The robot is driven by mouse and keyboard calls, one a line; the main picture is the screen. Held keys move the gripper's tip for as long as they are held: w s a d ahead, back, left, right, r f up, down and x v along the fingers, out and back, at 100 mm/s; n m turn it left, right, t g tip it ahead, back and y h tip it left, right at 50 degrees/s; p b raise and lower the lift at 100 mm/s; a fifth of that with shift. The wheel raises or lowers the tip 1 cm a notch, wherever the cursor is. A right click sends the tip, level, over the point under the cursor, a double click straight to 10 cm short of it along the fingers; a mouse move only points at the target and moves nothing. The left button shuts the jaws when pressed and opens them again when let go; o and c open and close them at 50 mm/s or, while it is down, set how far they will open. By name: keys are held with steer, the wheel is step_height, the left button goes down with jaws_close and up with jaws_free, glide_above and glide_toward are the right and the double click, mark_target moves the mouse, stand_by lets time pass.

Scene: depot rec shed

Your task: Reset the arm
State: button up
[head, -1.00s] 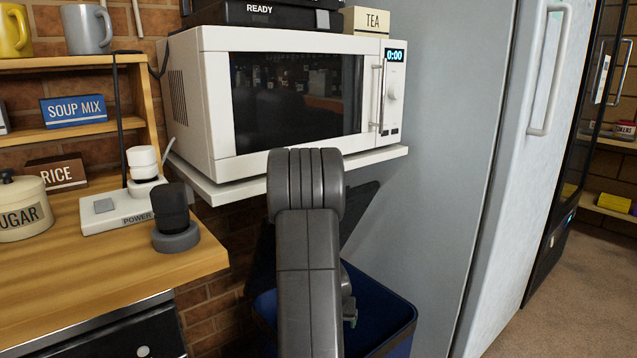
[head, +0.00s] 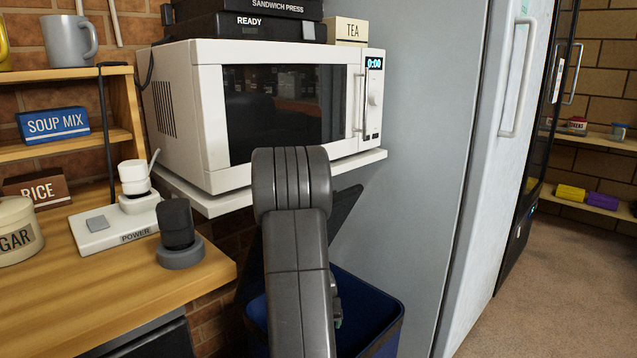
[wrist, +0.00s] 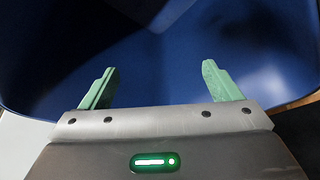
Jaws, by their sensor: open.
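My arm rises in the middle of the head view and bends over in front of the microwave. My gripper (wrist: 158,88) shows in the wrist view with its two green fingers spread wide apart and nothing between them. It points into or over the blue bin (wrist: 160,50), whose dark blue inside fills most of that view. The bin (head: 386,328) also stands on the floor below the microwave in the head view, partly hidden by my arm. The fingers are mostly hidden behind my arm in the head view.
A white microwave (head: 212,105) sits on a shelf behind my arm. A wooden counter (head: 110,290) at left holds a power strip (head: 115,226), a dark device on a round base (head: 180,240) and a sugar canister (head: 15,230). A grey fridge (head: 430,120) stands right; carpet beyond is clear.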

steer(key=shift+s+r+p, duration=0.25)
steer(key=shift+r+p, duration=0.1)
steer(key=shift+r, duration=0.25)
